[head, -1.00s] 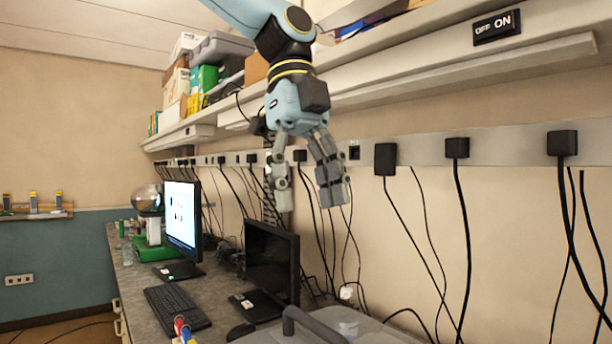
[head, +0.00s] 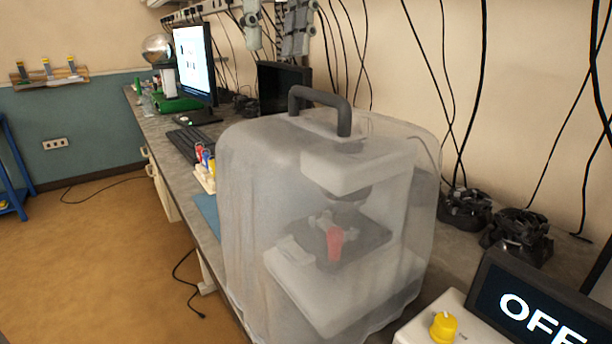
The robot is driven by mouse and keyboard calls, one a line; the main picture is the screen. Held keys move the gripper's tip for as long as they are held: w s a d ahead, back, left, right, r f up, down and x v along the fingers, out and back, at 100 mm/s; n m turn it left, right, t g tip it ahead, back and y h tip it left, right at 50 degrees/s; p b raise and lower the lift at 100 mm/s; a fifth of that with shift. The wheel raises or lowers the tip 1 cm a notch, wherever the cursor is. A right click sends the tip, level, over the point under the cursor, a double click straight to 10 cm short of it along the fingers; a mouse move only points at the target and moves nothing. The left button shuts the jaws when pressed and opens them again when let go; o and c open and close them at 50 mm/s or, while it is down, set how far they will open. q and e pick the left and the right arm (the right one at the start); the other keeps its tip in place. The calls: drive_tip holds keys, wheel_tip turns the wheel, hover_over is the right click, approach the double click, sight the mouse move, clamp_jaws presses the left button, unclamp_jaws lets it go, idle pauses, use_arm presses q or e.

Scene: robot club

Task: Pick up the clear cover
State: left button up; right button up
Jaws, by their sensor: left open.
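The clear cover (head: 250,190) is a large, cloudy see-through box with a dark grey handle (head: 322,94) on top. It stands upright on the bench over a white machine, with a red piece (head: 334,243) visible inside. My left gripper (head: 275,50) shows at the top edge of the head view, open, with its fingers pointing down. In the picture it is above and left of the handle, apart from it. The upper part of this gripper is cut off by the frame. My right gripper is not in view.
Beside the cover at the lower right are a yellow knob (head: 443,326) on a white box and an OFF display (head: 540,312). Dark devices (head: 518,232) stand behind. Monitors, a keyboard (head: 186,142) and a small bottle rack (head: 205,172) are farther left. Cables hang along the wall.

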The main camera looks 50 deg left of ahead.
use_arm(q)
drive_tip(key=s+a, duration=0.4)
drive_tip(key=a, duration=0.4)
drive_tip(key=m+t+h+p, duration=0.1)
drive_tip(key=t+h, duration=0.2)
drive_tip(key=t, duration=0.1)
approach(313, 96)
drive_tip(key=f, duration=0.1)
drive_tip(key=w+f, duration=0.1)
drive_tip(key=f, duration=0.1)
drive_tip(key=w+f, duration=0.1)
drive_tip(key=f, duration=0.1)
drive_tip(key=shift+d, duration=0.1)
drive_tip(key=x, duration=0.2)
drive_tip(key=p+x, duration=0.1)
drive_tip(key=x, duration=0.1)
drive_tip(key=shift+s+d, duration=0.15)
drive_tip(key=shift+d, duration=0.25)
drive_tip(key=shift+d+f, duration=0.1)
drive_tip(key=shift+f, duration=0.3)
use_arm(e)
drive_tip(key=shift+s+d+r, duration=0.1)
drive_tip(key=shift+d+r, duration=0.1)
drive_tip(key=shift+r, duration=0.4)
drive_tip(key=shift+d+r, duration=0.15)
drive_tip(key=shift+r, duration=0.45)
use_arm(q)
clamp_jaws()
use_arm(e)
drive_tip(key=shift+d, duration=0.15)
